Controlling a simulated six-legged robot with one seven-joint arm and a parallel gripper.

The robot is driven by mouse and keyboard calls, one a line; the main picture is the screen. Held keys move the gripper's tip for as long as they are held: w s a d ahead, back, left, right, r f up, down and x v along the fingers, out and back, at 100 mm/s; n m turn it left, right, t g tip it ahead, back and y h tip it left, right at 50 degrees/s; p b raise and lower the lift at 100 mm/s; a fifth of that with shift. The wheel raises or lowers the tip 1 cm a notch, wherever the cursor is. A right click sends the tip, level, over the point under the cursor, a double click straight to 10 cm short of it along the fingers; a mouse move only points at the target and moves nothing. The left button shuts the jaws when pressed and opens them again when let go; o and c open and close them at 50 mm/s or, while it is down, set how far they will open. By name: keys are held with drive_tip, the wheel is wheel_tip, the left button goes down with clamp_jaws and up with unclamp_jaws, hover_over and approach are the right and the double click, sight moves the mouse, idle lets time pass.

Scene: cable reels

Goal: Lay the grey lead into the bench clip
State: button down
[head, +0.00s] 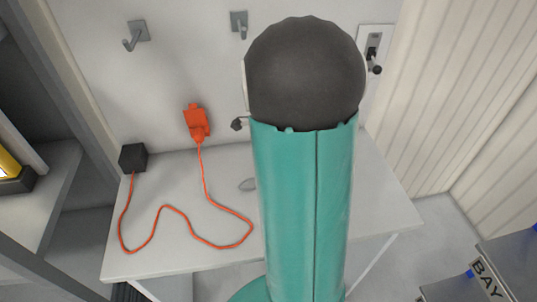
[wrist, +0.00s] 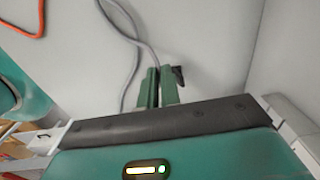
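In the wrist view, the grey lead (wrist: 134,62) runs down from the top edge in two strands over a pale surface. One strand ends between the two dark green fingers of my gripper (wrist: 158,84), which are close together on it. The other strand bends down on the left of the fingers. A small black piece (wrist: 179,76) shows just right of the fingers; I cannot tell whether it is a plug or the bench clip. In the head view my own arm hides my gripper and most of the lead. I cannot make out the clip for certain.
The white bench (head: 170,247) carries an orange cord (head: 165,209) from a black block (head: 133,157) to an orange plug (head: 196,123) at the wall. Wall hooks (head: 136,36) are above. A shelf unit (head: 60,190) stands left; a blue-grey box marked BAY (head: 487,276) is lower right.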

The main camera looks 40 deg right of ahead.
drive_tip(key=shift+f, duration=2.2)
drive_tip(key=c, duration=0.9)
unclamp_jaws()
drive_tip(key=shift+r, duration=0.15)
drive_tip(key=shift+r, duration=3.9)
